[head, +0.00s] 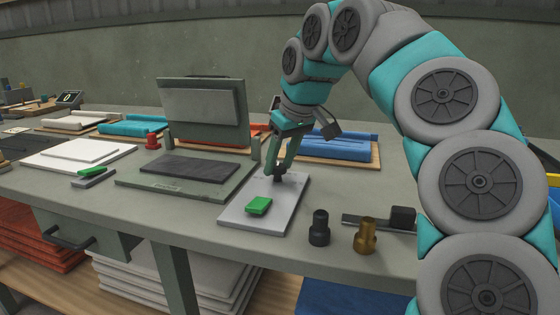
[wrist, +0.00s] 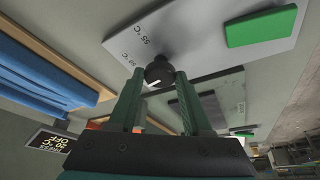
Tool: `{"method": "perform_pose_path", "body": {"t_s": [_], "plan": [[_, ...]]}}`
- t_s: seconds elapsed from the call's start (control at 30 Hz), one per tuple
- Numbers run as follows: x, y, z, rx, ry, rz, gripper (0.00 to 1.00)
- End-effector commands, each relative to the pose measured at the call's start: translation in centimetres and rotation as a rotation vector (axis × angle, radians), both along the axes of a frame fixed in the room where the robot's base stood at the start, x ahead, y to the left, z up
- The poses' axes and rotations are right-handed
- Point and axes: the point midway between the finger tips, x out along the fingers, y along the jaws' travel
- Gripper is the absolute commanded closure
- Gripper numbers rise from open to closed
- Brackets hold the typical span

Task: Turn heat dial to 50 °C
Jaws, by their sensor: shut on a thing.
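The heat dial (head: 280,173) is a small dark knob standing on a light grey panel (head: 292,203). In the wrist view the dial (wrist: 160,72) is round and black with a short white pointer mark. Small printed temperature labels (wrist: 142,42) lie on the panel beside it; their digits are hard to read with certainty. My gripper (head: 281,160) reaches down from above, and its green fingers are shut on the dial. In the wrist view my gripper (wrist: 158,84) has one finger on each side of the dial. A small dark display (wrist: 50,141) appears to read "PRESS 20 °C OFF".
A green block (head: 259,206) sits on the panel's near part. A heat press (head: 200,130) stands open to the left. A black fitting (head: 319,228) and a brass fitting (head: 366,236) stand near the front edge. Blue folded cloth (head: 345,146) lies behind right.

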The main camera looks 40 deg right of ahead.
Motion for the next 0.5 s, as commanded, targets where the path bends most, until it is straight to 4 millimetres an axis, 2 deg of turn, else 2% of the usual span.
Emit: {"method": "perform_pose_path", "body": {"t_s": [0.27,0.5], "plan": [[0.01,0.00,-0.31,-0.003,0.001,-0.072,1.00],[0.00,0.04,-0.44,-0.003,-0.001,-0.240,1.00]]}}
